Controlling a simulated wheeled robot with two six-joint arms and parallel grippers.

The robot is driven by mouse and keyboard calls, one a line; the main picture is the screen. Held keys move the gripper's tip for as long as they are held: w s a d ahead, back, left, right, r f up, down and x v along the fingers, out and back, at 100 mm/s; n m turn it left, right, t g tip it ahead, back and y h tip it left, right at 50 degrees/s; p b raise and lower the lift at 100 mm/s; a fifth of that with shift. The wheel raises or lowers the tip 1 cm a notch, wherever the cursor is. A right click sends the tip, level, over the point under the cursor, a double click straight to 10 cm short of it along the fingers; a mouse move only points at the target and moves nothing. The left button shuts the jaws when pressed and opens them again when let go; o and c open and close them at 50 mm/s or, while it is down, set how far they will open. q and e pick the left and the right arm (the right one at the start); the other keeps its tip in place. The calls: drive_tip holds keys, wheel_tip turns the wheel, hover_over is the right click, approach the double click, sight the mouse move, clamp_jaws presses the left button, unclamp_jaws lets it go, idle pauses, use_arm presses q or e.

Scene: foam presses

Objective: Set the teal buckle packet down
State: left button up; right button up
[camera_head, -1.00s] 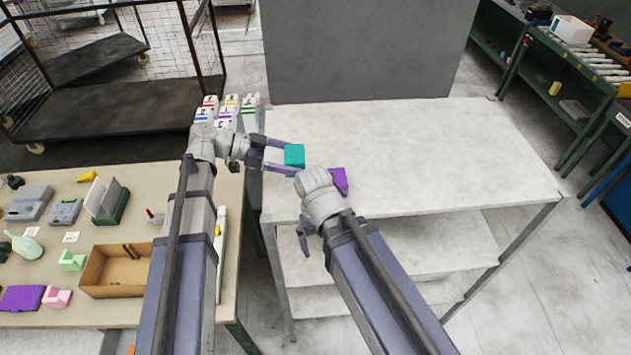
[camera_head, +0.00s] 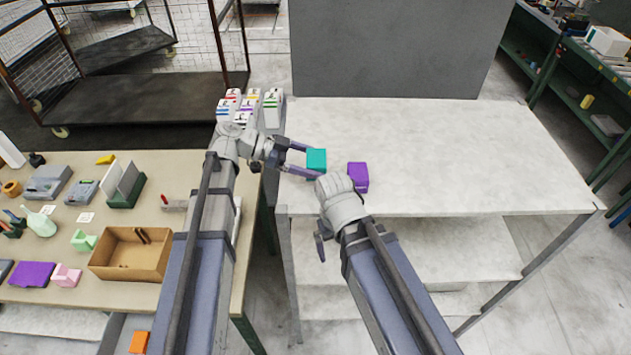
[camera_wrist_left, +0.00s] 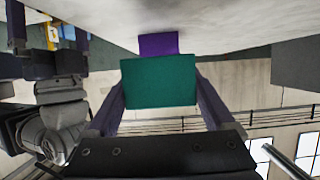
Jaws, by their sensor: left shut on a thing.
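The teal buckle packet (camera_head: 316,159) is a block between the fingers of my left gripper (camera_head: 303,160), over the left part of the white shelf top (camera_head: 450,150). In the left wrist view the packet (camera_wrist_left: 158,82) fills the space between both fingers. I cannot tell whether it touches the shelf top. A purple block (camera_head: 358,177) stands close to its right on the shelf top; it also shows behind the packet in the left wrist view (camera_wrist_left: 158,44). My right gripper (camera_head: 320,245) is in front of the shelf, mostly hidden by its own wrist.
Several white labelled packets (camera_head: 245,104) stand at the shelf's back left corner. A grey panel (camera_head: 395,50) rises behind. A workbench (camera_head: 60,290) with a cardboard box (camera_head: 130,254) is at left. The shelf top's right side is clear.

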sight(315, 184)
use_arm(q)
drive_tip(key=shift+f+b, duration=2.2)
drive_tip(key=shift+b, duration=0.05)
drive_tip(key=shift+f, duration=0.2)
drive_tip(key=o, duration=1.2)
drive_tip(key=shift+o, duration=0.2)
drive_tip(key=shift+a, duration=0.1)
drive_tip(key=p+v, duration=0.2)
drive_tip(key=v, duration=0.5)
drive_tip(key=shift+w, duration=0.15)
drive_tip(key=shift+a+r+p, duration=0.1)
drive_tip(key=shift+a+p, duration=0.2)
drive_tip(key=shift+a, duration=0.1)
